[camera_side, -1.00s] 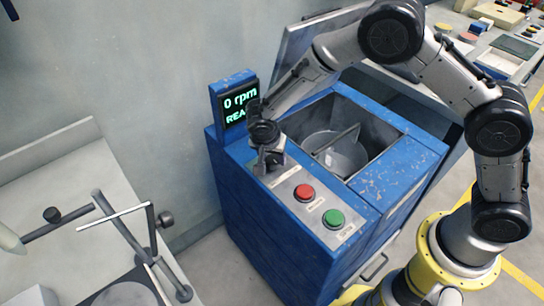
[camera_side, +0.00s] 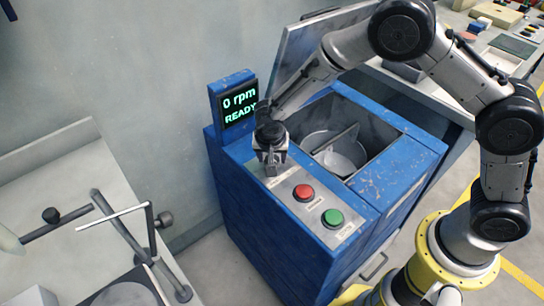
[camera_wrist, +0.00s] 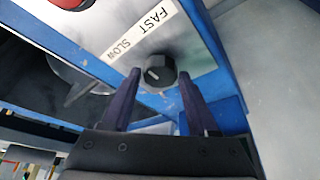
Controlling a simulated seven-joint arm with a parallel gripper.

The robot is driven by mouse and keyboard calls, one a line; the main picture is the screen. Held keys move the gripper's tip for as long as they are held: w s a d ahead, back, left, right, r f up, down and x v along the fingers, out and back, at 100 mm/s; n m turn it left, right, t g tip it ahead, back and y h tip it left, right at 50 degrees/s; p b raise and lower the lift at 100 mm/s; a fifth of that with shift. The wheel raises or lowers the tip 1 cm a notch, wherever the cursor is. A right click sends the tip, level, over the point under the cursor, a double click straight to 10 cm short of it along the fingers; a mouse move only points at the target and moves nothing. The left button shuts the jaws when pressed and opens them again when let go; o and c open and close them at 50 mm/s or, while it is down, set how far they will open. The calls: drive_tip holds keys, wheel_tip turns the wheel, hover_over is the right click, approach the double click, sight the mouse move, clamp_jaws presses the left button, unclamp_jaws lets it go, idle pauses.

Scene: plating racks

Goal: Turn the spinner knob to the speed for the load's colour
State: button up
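The spinner (camera_side: 265,225) is a blue cabinet with an open top. Its screen (camera_side: 239,103) reads "0 rpm READY". In the wrist view the black knob (camera_wrist: 156,71) sits on the grey panel, beside a label (camera_wrist: 143,34) reading FAST and SLOW; a pale mark shows on its face. My gripper (camera_wrist: 158,82) is open, one finger to either side of the knob, with a visible gap at each. In the side view my gripper (camera_side: 270,168) is over the panel's far end and hides the knob. No coloured load can be made out in the drum (camera_side: 318,142).
A red button (camera_side: 303,192) and a green button (camera_side: 333,217) stand on the panel nearer the camera. The lid (camera_side: 300,55) is raised behind the opening. A bench with a metal frame (camera_side: 130,235) is at the left.

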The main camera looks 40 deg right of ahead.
drive_tip(key=shift+o, duration=1.2)
drive_tip(key=v, duration=1.4)
drive_tip(key=shift+w, duration=0.1)
